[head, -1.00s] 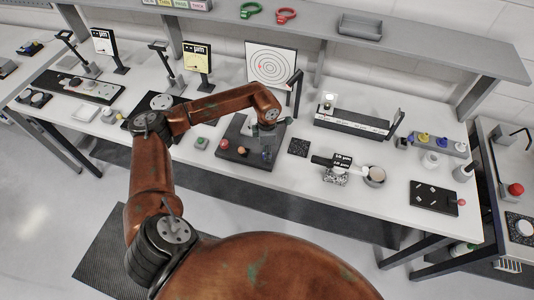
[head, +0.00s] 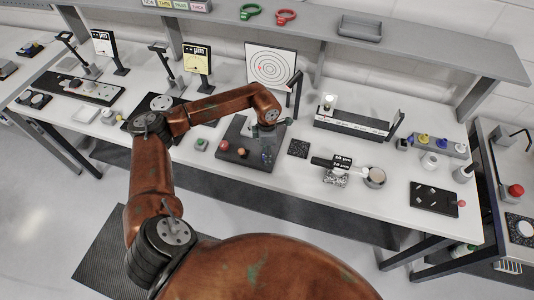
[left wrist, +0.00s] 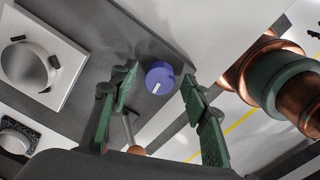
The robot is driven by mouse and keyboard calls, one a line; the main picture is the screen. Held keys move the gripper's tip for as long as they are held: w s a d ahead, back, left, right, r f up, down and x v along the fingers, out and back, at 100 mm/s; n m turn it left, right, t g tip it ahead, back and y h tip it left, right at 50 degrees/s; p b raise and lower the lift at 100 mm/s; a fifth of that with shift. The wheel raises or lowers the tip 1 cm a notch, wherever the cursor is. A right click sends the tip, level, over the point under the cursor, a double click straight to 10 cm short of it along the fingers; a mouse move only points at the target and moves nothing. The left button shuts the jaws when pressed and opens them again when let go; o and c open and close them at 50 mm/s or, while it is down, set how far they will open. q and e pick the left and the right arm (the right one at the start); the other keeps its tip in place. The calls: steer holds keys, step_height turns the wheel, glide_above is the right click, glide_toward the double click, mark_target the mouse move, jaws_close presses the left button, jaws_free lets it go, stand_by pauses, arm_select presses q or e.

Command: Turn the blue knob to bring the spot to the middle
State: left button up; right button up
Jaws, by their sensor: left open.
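The blue knob (left wrist: 160,77) has a white mark and sits on the dark base of the mirror fixture (left wrist: 75,68). My left gripper (left wrist: 159,82) is open, its green fingers on either side of the knob in the left wrist view; I cannot tell whether they touch it. In the head view my left gripper (head: 267,138) is over the right part of the dark fixture base (head: 235,127) and hides much of the knob. The target card (head: 282,55) with rings stands behind it; a small red spot (head: 261,68) shows left of its middle. My right gripper is not in view.
A red knob (head: 223,145) and an orange-brown knob (head: 242,151) are on the same base, left of the gripper. A dark post (head: 297,92) stands beside the card. A black speckled square (head: 298,148) lies to the right. A grey shelf (head: 420,48) runs along the back.

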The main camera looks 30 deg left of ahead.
arm_select(q)
step_height(320, 180, up, 12)
stand_by(0.4)
steer(key=shift+f, duration=0.15)
stand_by(0.3)
